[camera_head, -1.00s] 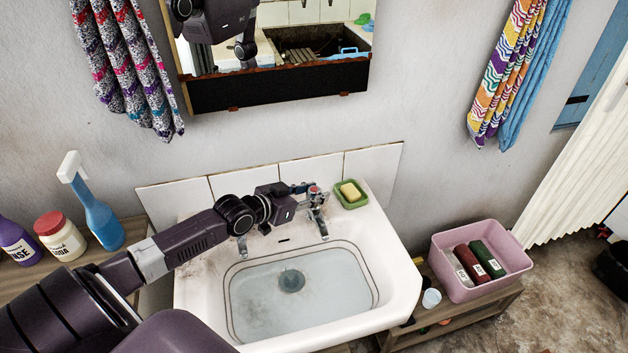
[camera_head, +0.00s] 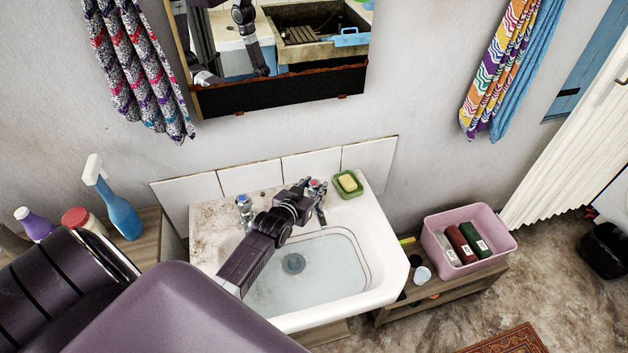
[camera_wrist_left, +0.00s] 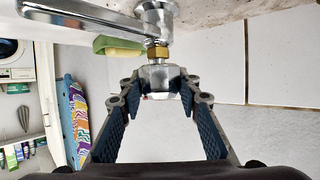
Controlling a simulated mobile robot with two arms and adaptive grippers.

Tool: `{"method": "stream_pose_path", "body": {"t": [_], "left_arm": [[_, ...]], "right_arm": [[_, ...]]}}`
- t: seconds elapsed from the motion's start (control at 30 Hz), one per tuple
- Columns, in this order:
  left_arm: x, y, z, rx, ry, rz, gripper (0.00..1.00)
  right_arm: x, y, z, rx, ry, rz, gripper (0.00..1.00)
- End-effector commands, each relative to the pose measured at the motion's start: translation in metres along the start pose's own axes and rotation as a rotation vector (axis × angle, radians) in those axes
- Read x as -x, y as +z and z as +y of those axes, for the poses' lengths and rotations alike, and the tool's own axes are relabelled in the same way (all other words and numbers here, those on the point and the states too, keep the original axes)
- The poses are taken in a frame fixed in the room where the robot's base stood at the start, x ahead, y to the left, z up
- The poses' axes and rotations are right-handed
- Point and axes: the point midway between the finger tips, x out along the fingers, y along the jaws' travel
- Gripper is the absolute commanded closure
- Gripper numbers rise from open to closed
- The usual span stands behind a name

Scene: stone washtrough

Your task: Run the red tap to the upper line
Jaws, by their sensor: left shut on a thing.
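The white basin (camera_head: 375,298) has dark lines around its inner wall and pale water (camera_head: 305,283) inside over the drain. The water surface looks close to the lines, but I cannot tell exactly where it meets them. The red tap (camera_head: 316,186) stands at the basin's back right, its spout over the bowl. My left gripper (camera_head: 306,187) is at its top. In the left wrist view, its fingers (camera_wrist_left: 158,95) are closed on the tap's chrome head (camera_wrist_left: 158,78). I cannot tell whether water runs from the spout. My right gripper is not in view.
The blue tap (camera_head: 244,204) stands at the basin's back left. A green soap dish (camera_head: 347,192) sits right of the red tap. A spray bottle (camera_head: 120,210) stands at left. A pink tub (camera_head: 490,218) sits on the low bench at right. A mirror (camera_head: 280,95) hangs above.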

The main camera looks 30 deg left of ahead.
Motion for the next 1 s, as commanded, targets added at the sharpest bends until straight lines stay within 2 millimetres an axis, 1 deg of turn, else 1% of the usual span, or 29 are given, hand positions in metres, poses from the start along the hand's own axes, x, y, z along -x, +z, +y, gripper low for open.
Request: {"method": "stream_pose_path", "body": {"t": [0.03, 0.27, 0.83, 0.87, 1.0], "left_arm": [[0.0005, -0.002, 0.0015, 0.011, -0.013, 0.001, 0.93], [0.0001, -0.0012, 0.0009, 0.026, -0.058, 0.002, 0.93], [-0.0004, -0.0011, 0.0001, 0.03, -0.074, 0.003, 0.93], [-0.0004, -0.0012, 0.0001, 0.03, -0.074, 0.003, 0.66], [-0.0004, -0.0011, 0.0, 0.03, -0.074, 0.003, 0.51]], "right_arm": [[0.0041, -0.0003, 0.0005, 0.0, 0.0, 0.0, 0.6], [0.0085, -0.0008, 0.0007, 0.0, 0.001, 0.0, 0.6], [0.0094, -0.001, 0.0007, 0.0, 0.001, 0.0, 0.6], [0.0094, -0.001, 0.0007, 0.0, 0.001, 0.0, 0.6], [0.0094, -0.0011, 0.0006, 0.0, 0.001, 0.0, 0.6]]}}
